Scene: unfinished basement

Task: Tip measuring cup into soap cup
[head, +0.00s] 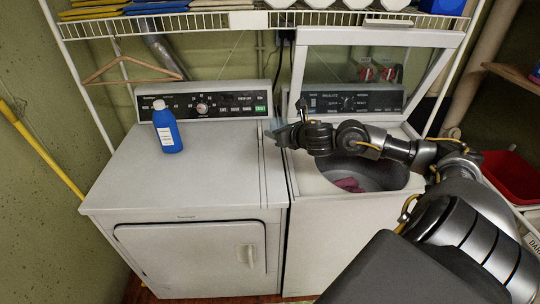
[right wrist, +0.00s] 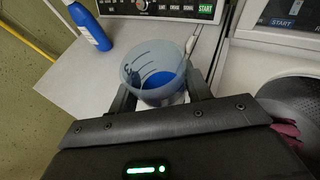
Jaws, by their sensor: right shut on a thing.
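The measuring cup (right wrist: 155,68) is translucent with dark level marks and blue liquid in its bottom. My right gripper (right wrist: 160,96) is shut on it; the cup looks roughly upright. In the head view my right gripper (head: 281,135) is near the seam between the two machines, at the washer's left edge, and mostly hides the cup. The open washer (head: 340,225) stands right of the gripper, its lid (head: 325,38) raised. I cannot make out the soap cup clearly. My left gripper is not in view.
A blue bottle (head: 167,130) with a white label stands on the dryer top (head: 120,185), which is otherwise clear. Pink cloth (head: 349,185) lies in the washer drum. A wire shelf (head: 240,20) runs above. A hanger (head: 130,68) hangs at left; a red bin (head: 510,175) is at right.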

